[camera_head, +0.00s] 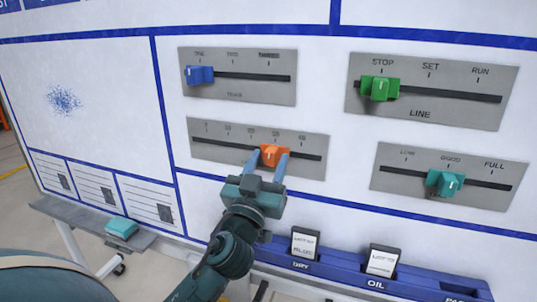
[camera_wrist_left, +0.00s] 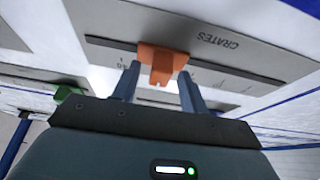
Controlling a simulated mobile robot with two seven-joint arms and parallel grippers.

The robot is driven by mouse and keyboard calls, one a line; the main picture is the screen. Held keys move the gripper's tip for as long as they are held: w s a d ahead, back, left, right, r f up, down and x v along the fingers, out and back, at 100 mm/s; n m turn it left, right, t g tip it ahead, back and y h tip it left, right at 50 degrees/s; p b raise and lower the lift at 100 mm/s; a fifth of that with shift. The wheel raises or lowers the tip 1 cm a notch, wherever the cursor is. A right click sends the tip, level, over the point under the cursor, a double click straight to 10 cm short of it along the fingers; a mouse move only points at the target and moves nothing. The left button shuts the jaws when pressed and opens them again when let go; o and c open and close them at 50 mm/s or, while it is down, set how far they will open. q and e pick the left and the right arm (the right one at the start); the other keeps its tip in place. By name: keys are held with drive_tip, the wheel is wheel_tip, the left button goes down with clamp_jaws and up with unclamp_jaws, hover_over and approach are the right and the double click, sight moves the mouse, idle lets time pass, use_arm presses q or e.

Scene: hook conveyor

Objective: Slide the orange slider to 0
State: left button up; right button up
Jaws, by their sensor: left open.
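The orange slider (camera_head: 272,156) sits right of the middle of its dark slot on a grey scale plate (camera_head: 312,168), below about the fourth of several marks. My left gripper (camera_head: 267,165) is open, with one finger on each side of the orange slider. In the left wrist view, the slider (camera_wrist_left: 160,60) stands between the two fingertips of the left gripper (camera_wrist_left: 158,88), with a gap visible beside the lower part of its knob. Whether either fingertip touches it I cannot tell. My right gripper is not in view.
Other sliders share the white board: a blue slider (camera_head: 200,75) above, a green slider (camera_head: 380,89) and a teal slider (camera_head: 446,183) to the right. A blue card rack (camera_head: 340,272) runs below. The board left of the orange slider's plate has no raised objects.

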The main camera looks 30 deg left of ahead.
use_arm(q)
drive_tip(key=shift+w+r, duration=0.15)
drive_tip(key=shift+w, duration=0.1)
drive_tip(key=shift+c, duration=0.4)
clamp_jaws()
